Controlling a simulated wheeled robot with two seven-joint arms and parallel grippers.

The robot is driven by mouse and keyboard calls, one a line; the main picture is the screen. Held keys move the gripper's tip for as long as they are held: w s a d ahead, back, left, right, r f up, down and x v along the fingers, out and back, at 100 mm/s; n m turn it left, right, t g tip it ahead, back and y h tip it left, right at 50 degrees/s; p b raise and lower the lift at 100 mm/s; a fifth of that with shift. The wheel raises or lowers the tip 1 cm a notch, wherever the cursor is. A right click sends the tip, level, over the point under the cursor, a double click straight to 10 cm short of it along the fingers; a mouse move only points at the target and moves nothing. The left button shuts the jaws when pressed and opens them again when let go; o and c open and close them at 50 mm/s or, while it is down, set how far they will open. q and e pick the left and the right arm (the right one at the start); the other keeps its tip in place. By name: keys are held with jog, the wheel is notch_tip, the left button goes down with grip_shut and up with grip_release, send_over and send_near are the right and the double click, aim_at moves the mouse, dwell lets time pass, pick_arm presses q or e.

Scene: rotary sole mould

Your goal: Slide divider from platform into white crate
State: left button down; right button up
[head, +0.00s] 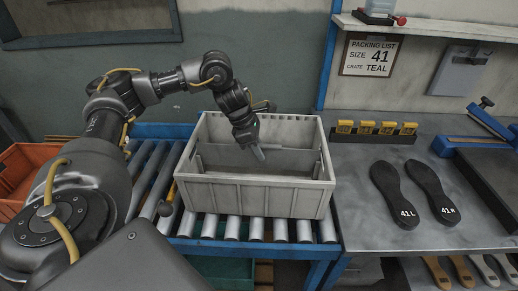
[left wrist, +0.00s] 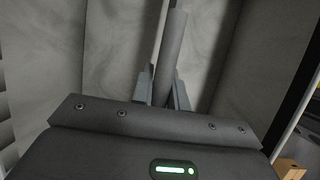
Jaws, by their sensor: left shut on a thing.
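The white crate (head: 255,197) stands on the roller conveyor, open at the top. A grey divider (head: 226,157) stands upright inside it, running crosswise between the side walls. My left gripper (head: 259,153) reaches down into the crate at the divider's upper edge. In the left wrist view, the left gripper's fingers (left wrist: 163,92) are shut on the divider (left wrist: 172,48), seen edge-on as a thin grey panel. The divider's lower edge is hidden behind the crate's front wall, so I cannot tell whether it touches the floor. My right gripper is out of view.
The roller conveyor (head: 258,230) has a blue frame. An orange crate (head: 22,165) is at the left. The metal bench (head: 360,225) at the right holds two black soles (head: 410,190), yellow tags (head: 375,128) and a blue clamp (head: 480,125). A packing list (head: 370,57) hangs behind.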

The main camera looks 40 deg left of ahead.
pick_arm(q)
jog(key=shift+f+b, duration=0.4)
jog(key=shift+f, duration=0.3)
jog(key=shift+f+b, duration=0.5)
jog(key=shift+f, duration=0.2)
jog(key=shift+f+b, duration=0.3)
jog(key=shift+f, duration=0.1)
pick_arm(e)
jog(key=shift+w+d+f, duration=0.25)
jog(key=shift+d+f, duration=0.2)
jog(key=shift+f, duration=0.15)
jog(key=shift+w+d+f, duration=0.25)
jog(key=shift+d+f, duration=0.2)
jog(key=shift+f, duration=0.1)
pick_arm(q)
jog(key=c, duration=1.3)
grip_release()
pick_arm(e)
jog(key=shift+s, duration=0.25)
pick_arm(q)
jog(key=shift+r, duration=0.15)
